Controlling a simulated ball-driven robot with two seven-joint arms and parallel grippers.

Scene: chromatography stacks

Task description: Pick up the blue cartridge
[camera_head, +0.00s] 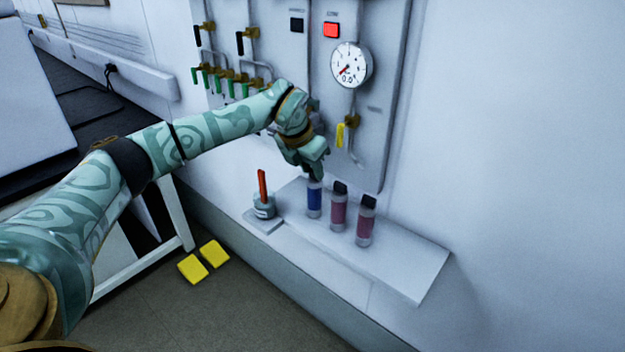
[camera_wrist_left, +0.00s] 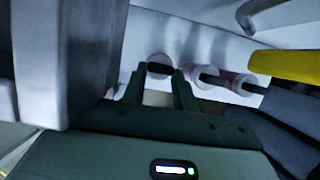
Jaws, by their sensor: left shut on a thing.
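The blue cartridge (camera_head: 314,200) stands upright on the pale ledge (camera_head: 405,275), at the left end of a row of cartridges. My left gripper (camera_head: 315,174) reaches down from above and is shut on its top, hiding its cap in the head view. In the left wrist view the fingers (camera_wrist_left: 160,86) close on either side of the dark top of the cartridge (camera_wrist_left: 159,59). I cannot see a gap between its base and the ledge. My right gripper is not in view.
Two pink cartridges with black caps, the nearer-left one (camera_head: 338,210) and the right one (camera_head: 366,222), stand close to the right. A small holder with a red stick (camera_head: 262,188) stands to the left. A gauge panel (camera_head: 385,110) with a yellow handle (camera_head: 340,135) is behind.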

